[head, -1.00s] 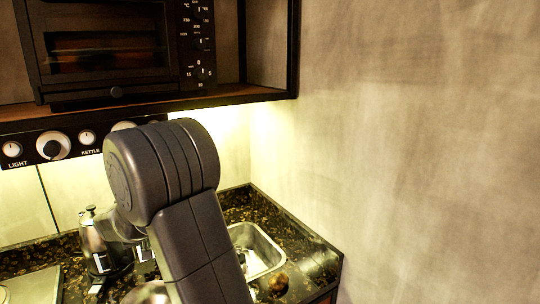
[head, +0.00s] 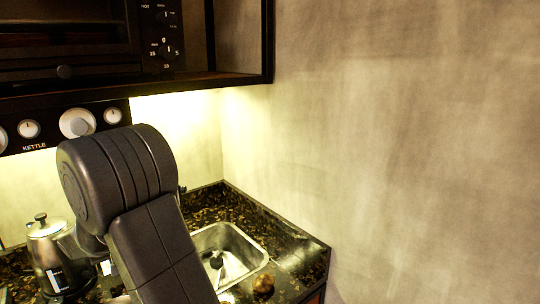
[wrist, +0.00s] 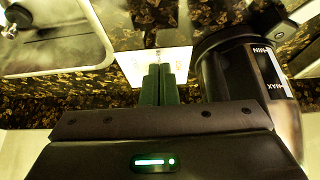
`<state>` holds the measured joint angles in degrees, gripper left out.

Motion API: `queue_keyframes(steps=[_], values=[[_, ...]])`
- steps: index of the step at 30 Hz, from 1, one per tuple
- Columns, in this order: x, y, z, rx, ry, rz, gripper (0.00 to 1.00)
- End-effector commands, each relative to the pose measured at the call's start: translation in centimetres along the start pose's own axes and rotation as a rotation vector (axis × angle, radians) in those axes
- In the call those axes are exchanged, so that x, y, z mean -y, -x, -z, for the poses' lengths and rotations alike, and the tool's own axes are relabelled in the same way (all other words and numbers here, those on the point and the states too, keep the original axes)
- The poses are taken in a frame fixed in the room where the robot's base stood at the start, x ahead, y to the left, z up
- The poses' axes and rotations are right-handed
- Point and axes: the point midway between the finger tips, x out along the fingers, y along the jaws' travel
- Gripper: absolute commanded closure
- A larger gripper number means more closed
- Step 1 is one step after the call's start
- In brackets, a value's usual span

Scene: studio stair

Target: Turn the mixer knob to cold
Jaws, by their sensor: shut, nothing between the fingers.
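My gripper (wrist: 158,88) shows in the wrist view with its two dark fingers together and nothing between them. It points at the speckled counter beside the kettle; in the head view my arm hides it. The sink (head: 262,246) is right of my arm in the head view. A dark and metal fitting (head: 216,263) shows in the sink, and a dark-and-metal part (wrist: 14,20) shows at the upper left of the wrist view. I cannot tell whether either is the mixer knob. No cold mark is readable.
The kettle (head: 45,250) stands left of my arm; it is close beside my fingers in the wrist view (wrist: 235,80). A small brown round thing (head: 264,283) lies at the sink's front edge. A knob panel (head: 78,122) and oven (head: 60,45) are above. A bare wall is right.

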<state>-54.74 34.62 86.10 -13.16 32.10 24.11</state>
Motion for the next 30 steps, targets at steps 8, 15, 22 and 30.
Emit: queue_keyframes(steps=[8, 15, 22, 30], values=[[0.00, 0.03, 0.02, 0.000, 0.000, 0.000, 1.00], [-0.03, -0.03, 0.14, 0.000, 0.000, 0.000, 1.00], [-0.09, -0.15, 0.39, 0.000, 0.000, 0.000, 1.00], [-0.14, -0.27, 0.60, -0.001, 0.000, 0.000, 1.00]])
